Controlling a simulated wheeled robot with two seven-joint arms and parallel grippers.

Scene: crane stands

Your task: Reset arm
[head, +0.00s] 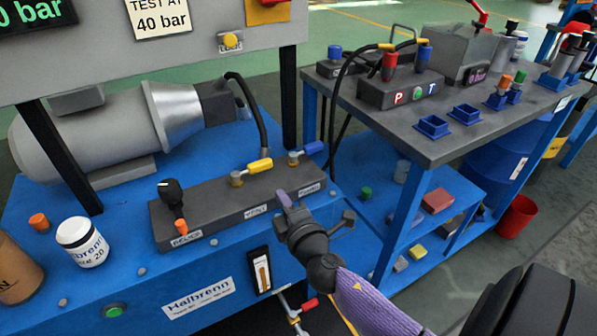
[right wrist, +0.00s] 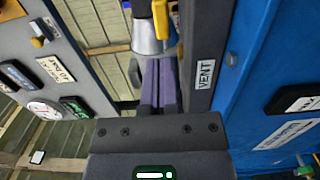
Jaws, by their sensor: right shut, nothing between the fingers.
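My right gripper (head: 285,200) reaches in from the lower right in the head view, on a purple arm link. It is in front of the right part of the dark valve block (head: 213,207) on the blue bench. In the right wrist view the two purple fingers (right wrist: 160,85) lie together with nothing between them. They point along the block beside the VENT label (right wrist: 205,74), near the yellow valve handle (right wrist: 160,18). Whether they touch the block cannot be told. The left gripper is not in view.
The yellow-handled valve (head: 258,166) and blue-handled valve (head: 311,149) stand on the block, with a black knob (head: 170,193) at left. A motor (head: 100,125) and white tub (head: 80,242) stand on the bench. A grey table (head: 440,135) with fittings is at right.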

